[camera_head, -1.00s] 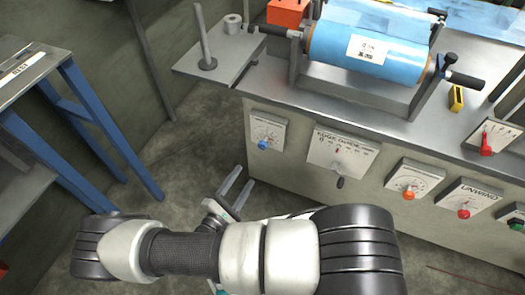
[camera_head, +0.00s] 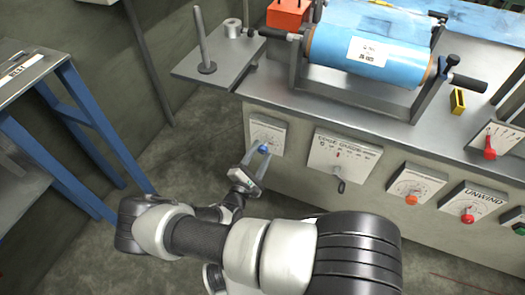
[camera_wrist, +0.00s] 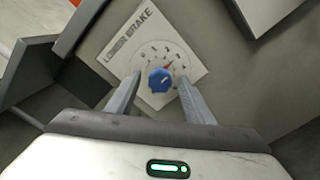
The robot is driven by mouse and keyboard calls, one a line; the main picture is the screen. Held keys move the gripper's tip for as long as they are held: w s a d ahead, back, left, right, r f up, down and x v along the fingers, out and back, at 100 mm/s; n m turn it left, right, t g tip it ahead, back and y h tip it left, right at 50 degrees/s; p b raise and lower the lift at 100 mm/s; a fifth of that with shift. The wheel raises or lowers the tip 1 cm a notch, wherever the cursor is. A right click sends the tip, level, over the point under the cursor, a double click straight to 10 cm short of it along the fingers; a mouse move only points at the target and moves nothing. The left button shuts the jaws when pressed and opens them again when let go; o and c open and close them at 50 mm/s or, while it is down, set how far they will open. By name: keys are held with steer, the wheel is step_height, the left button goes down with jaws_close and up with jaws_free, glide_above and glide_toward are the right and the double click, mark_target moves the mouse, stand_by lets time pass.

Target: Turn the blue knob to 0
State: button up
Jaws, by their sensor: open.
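The blue knob (camera_wrist: 160,80) sits on a white dial plate (camera_wrist: 150,50) marked "LOWER BRAKE", with numbers around it and a small red mark at its upper right. In the head view the knob (camera_head: 263,149) is at the left end of the machine's front panel, partly hidden by my gripper. My gripper (camera_head: 256,160) is open, its fingers reaching toward the dial. In the wrist view the two fingertips (camera_wrist: 160,77) stand to the left and right of the knob, with gaps showing on both sides. Whether the fingertips are level with the knob in depth is unclear.
To the right on the same panel are an "EDGE GUIDE" plate (camera_head: 343,153), an orange knob (camera_head: 411,200) and a red knob (camera_head: 468,216). A metal shelf (camera_head: 225,75) juts out above the dial. A blue-legged table (camera_head: 90,125) stands left, with open floor between.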

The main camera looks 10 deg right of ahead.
steer(key=shift+x, duration=1.05)
steer(key=c, duration=1.1)
steer(key=shift+o, duration=0.3)
